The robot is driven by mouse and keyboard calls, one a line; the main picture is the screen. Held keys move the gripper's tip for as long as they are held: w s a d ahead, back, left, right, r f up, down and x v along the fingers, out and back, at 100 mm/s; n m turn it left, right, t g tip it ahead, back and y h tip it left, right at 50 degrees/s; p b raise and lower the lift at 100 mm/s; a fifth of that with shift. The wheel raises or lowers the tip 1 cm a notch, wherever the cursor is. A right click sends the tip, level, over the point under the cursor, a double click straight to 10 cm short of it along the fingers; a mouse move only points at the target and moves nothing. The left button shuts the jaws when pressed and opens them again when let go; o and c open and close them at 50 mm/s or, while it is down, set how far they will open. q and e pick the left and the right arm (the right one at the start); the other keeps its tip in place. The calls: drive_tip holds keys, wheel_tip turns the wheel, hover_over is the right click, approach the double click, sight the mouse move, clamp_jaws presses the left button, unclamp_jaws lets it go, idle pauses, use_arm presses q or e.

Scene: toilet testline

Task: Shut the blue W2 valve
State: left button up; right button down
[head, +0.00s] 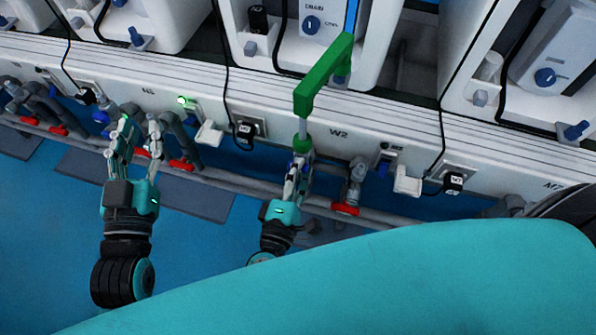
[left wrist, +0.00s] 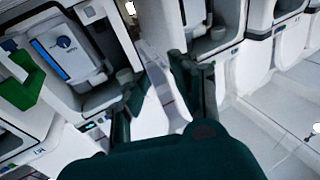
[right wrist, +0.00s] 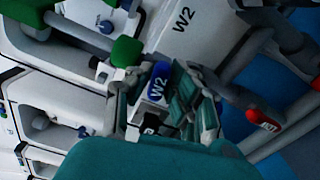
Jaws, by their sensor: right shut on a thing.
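The blue W2 valve handle (right wrist: 159,82) shows in the right wrist view, with a white W2 label on it. It sits between the fingers of my right gripper (right wrist: 160,100), which is shut on it.
Red-handled valves (head: 345,209) sit on the grey pipes along the wall. Black plugs and cables (head: 246,132) hang from the white ledge. Blue floor (head: 200,255) lies clear in front.

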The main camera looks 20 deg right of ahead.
use_arm(q)
drive_tip(key=shift+s+d+r+t+h+b, duration=0.15)
drive_tip(key=shift+s+r+t+h, duration=0.1)
drive_tip(key=shift+r+t, duration=0.45)
drive_tip(key=shift+s+r+t+h+b, duration=0.2)
drive_tip(key=shift+r+t, duration=0.15)
drive_tip(key=shift+r, duration=0.6)
drive_tip(key=shift+s+d+r+t+h+b, duration=0.1)
drive_tip(key=shift+s+r+t+h, duration=0.15)
drive_tip(key=shift+r+t, duration=0.45)
use_arm(e)
drive_tip(key=shift+m, duration=1.2)
use_arm(q)
drive_tip(key=shift+r, duration=0.1)
use_arm(e)
drive_tip(key=c, duration=1.2)
unclamp_jaws()
drive_tip(key=shift+c, duration=0.2)
use_arm(q)
drive_tip(key=shift+w, duration=0.1)
drive_tip(key=shift+a, duration=0.1)
use_arm(e)
drive_tip(key=shift+f, duration=0.1)
drive_tip(key=v, duration=0.8)
drive_tip(key=shift+w, duration=0.1)
